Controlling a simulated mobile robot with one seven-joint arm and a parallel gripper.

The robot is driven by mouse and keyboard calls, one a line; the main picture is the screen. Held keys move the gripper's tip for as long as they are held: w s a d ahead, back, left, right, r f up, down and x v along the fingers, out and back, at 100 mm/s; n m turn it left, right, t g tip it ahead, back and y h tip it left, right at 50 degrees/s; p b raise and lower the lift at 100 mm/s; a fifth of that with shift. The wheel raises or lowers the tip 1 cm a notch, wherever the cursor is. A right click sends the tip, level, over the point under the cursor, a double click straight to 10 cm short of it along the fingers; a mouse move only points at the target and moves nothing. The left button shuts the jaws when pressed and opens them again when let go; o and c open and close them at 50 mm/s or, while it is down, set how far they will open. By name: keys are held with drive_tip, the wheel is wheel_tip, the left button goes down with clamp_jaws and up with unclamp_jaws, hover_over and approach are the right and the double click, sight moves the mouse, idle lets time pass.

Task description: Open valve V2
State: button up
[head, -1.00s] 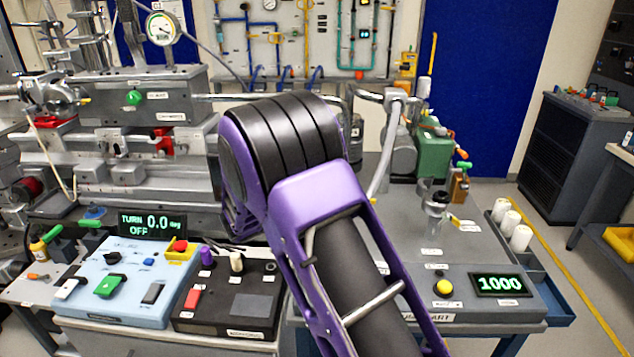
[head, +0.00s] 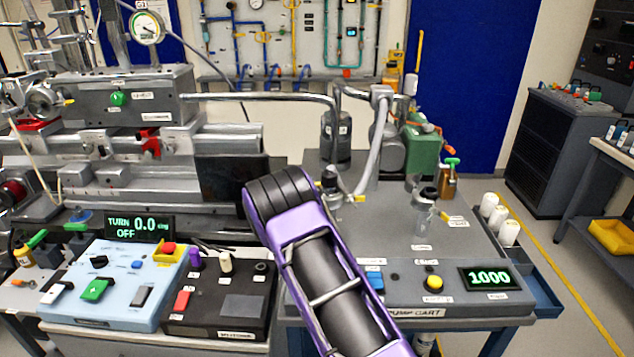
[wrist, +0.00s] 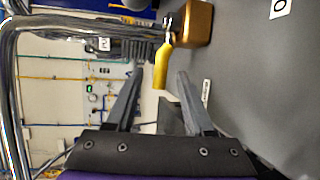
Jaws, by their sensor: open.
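In the wrist view, a valve with a yellow lever (wrist: 163,66) and a brass-coloured body (wrist: 196,22) stands just beyond my gripper (wrist: 158,80). My gripper is open. The lever's free end shows in the gap between the two fingers, and neither finger visibly touches it. I cannot read a V2 label on this valve. In the head view, my purple arm reaches over the pump cart (head: 470,243) and my gripper is hidden behind it. A small yellow part (head: 360,198) shows just past my arm there, and I cannot tell if it is the same lever.
A shiny pipe (head: 270,97) runs above the cart's back. A brass valve with a green handle (head: 452,163) stands at the cart's right. A display reading 1000 (head: 488,277) sits at the front right. A blue control box (head: 125,285) lies left.

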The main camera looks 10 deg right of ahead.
drive_tip(key=shift+x, duration=3.45)
drive_tip(key=shift+c, duration=0.2)
clamp_jaws()
